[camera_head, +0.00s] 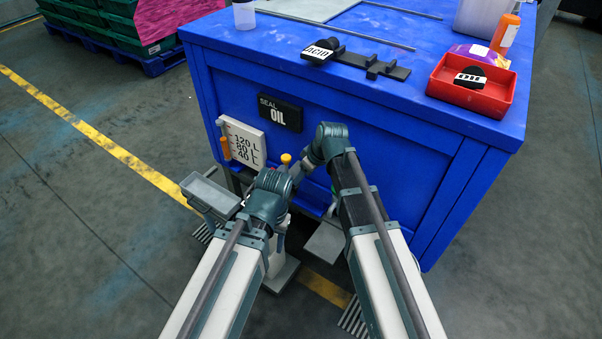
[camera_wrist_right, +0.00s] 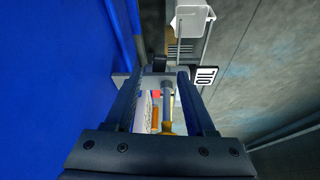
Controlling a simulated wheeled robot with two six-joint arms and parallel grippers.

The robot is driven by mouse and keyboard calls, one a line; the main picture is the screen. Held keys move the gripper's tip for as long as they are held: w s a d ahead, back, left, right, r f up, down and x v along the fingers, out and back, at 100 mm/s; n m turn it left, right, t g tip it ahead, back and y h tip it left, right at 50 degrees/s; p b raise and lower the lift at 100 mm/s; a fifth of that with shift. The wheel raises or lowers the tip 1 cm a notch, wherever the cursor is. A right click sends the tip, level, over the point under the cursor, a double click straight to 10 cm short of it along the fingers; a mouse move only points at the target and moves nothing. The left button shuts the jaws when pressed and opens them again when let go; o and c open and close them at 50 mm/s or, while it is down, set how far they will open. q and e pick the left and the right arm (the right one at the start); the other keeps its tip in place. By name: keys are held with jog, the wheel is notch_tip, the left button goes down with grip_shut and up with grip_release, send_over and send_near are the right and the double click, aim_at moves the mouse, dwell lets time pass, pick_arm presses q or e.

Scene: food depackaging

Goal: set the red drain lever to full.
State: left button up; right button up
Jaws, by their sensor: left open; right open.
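A small red part (camera_wrist_right: 156,94), perhaps the drain lever, shows between the fingers of my right gripper (camera_wrist_right: 162,76) in the right wrist view. An orange-yellow handle on a grey shaft (camera_wrist_right: 167,127) also shows between these fingers, which stand apart. In the head view my right gripper (camera_head: 303,170) reaches left and down along the front of the blue bench. An orange-yellow knob (camera_head: 286,158) stands just left of it. My left gripper (camera_head: 283,178) is lower, close to the knob, and its fingers are mostly hidden by the wrist. The lever's setting cannot be read.
The blue bench (camera_head: 420,150) carries a level board (camera_head: 243,143) marked 120, 80 and 40 L and a "SEAL OIL" sign (camera_head: 280,112). A red tray (camera_head: 493,98) is on top. A grey tray (camera_head: 210,194) stands beside my left wrist.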

jog(key=p+v, duration=0.6)
jog(key=v, duration=0.2)
